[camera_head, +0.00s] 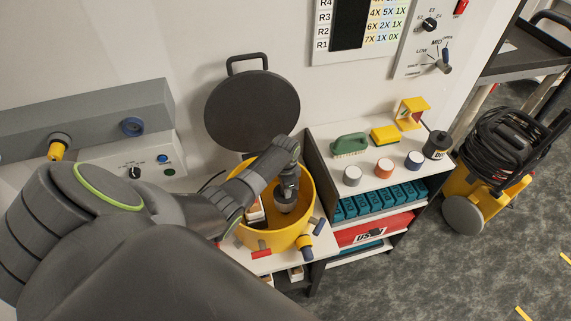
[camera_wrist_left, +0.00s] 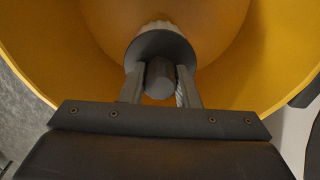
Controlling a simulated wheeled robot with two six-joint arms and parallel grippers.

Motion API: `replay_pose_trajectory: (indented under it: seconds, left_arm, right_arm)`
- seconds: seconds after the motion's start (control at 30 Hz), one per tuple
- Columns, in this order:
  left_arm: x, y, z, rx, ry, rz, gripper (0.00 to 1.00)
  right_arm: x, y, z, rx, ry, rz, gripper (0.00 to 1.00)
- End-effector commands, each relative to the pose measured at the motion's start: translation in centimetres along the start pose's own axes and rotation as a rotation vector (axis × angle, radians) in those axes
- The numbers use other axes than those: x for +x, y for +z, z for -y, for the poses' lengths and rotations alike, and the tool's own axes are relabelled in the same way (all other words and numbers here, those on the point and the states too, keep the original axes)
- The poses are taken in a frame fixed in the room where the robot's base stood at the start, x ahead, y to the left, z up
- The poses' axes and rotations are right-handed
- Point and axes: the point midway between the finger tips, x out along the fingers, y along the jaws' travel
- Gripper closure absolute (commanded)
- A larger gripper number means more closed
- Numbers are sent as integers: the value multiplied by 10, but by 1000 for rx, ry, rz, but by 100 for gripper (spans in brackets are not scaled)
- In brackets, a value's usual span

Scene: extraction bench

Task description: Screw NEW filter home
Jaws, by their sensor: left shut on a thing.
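My left gripper (camera_head: 289,180) reaches down into the open yellow tub (camera_head: 312,190). In the left wrist view the gripper (camera_wrist_left: 160,85) has its fingers on either side of the grey stub of a filter (camera_wrist_left: 160,50). The filter has a dark round cap, and a pale ribbed part shows past it. In the head view the filter (camera_head: 285,201) stands inside the tub below the gripper. Its lower end and any thread are hidden, so I cannot tell how it is seated. My right gripper is not in view.
The tub's dark round lid (camera_head: 252,110) stands open against the wall. A white block (camera_head: 256,213) is at the tub's left inner side. A shelf unit (camera_head: 325,150) with a brush, sponge and several round caps stands to the right. A yellow machine (camera_head: 487,188) is beyond it.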

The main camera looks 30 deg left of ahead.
Motion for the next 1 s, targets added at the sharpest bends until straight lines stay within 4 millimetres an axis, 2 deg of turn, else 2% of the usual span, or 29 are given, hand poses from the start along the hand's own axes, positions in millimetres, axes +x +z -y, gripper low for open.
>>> replay_pose_trajectory:
  seconds: [1.0]
  left_arm:
    - [1,0,0,1158,-1,0,99]
  right_arm:
    - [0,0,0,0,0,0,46]
